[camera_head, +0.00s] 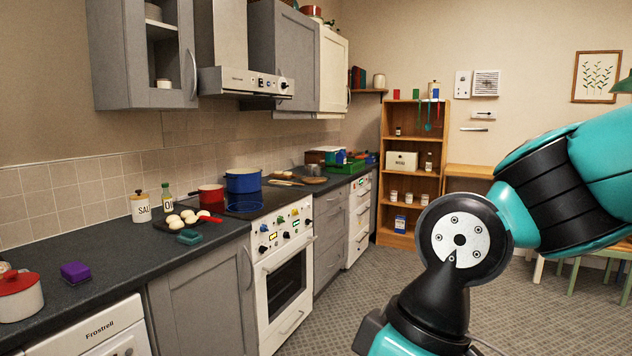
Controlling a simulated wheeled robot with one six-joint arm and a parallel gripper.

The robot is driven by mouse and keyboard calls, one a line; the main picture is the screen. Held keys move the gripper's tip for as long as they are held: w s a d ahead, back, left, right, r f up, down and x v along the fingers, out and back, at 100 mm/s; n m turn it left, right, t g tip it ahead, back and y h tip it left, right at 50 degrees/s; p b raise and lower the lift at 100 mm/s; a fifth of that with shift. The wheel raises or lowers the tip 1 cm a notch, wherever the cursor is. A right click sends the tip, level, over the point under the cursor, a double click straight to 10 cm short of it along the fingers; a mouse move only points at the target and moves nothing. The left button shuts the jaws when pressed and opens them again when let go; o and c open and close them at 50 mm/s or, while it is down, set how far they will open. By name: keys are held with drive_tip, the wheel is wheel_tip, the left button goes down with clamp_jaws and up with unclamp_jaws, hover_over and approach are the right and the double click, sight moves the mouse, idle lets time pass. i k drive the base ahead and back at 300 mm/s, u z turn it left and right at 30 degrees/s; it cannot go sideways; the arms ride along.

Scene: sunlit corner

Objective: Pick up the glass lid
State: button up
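I cannot make out a glass lid for certain in the head view. A blue pot (243,180) stands on the dark hob at the back of the counter, with a red saucepan (211,196) to its left. A small grey rounded thing (313,170) sits further along the counter, too small to identify. My teal and black arm fills the right side of the view. My gripper is out of the picture.
A dark counter (100,265) runs along the left wall above a white oven (283,280). It holds a red-lidded white pot (19,296), a purple sponge (75,272) and a salt jar (140,207). A wooden shelf (410,175) stands at the back. Grey floor (345,300) lies open before the cabinets.

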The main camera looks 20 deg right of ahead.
sight(313, 178)
drive_tip(key=z, duration=0.25)
drive_tip(key=i, duration=0.6)
drive_tip(key=z, duration=0.8)
drive_tip(key=i, duration=2.1)
drive_tip(key=z, duration=0.3)
drive_tip(key=i, duration=1.95)
drive_tip(key=u, duration=1.3)
drive_tip(key=i, duration=1.65)
drive_tip(key=u, duration=0.85)
